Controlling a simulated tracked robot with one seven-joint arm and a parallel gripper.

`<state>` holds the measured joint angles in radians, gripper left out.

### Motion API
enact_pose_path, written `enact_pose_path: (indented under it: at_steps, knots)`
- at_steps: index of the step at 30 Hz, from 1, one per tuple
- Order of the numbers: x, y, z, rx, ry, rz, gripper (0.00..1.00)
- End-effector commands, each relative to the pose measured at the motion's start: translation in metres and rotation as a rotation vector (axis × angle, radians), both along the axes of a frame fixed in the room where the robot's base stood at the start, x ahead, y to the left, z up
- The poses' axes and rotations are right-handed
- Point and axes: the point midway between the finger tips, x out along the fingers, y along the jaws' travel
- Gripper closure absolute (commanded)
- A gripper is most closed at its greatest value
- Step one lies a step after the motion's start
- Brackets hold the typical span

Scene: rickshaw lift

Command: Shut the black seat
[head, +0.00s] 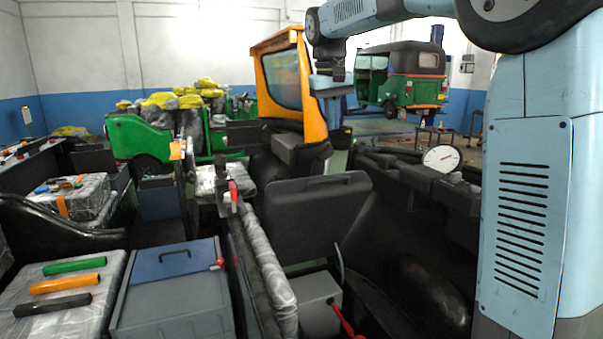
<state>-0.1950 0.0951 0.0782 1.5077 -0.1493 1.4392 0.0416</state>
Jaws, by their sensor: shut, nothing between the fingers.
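The black seat (312,218) stands raised and tilted up in the middle of the head view, its broad flat face toward me. A grey box (318,303) shows below it, beside a red-handled lever (345,322). My gripper (336,74) is at the upper middle, at the end of my light-blue arm, pointing down. It is shut and empty, small in the view, and appears apart from the seat and above it. The seat's hinge and its rear side are hidden.
A plastic-wrapped bar (264,262) runs left of the seat. A grey toolbox with blue lid (172,290) and a wrapped case with coloured tubes (62,285) stand at lower left. An orange cab frame (313,90) rises behind. A white dial (441,158) sits at right.

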Motion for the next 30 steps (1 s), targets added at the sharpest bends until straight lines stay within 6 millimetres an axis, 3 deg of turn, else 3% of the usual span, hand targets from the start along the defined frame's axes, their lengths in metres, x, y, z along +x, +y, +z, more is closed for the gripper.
enact_pose_path:
  at_steps: [3,15,22,30]
  knots:
    - [0.032,0.020,-0.005,-0.017,0.036,0.017,1.00]
    - [0.118,0.085,-0.038,-0.073,0.148,0.054,1.00]
    - [0.146,0.112,-0.060,-0.095,0.194,0.062,1.00]
    - [0.153,0.118,-0.071,-0.103,0.209,0.064,1.00]
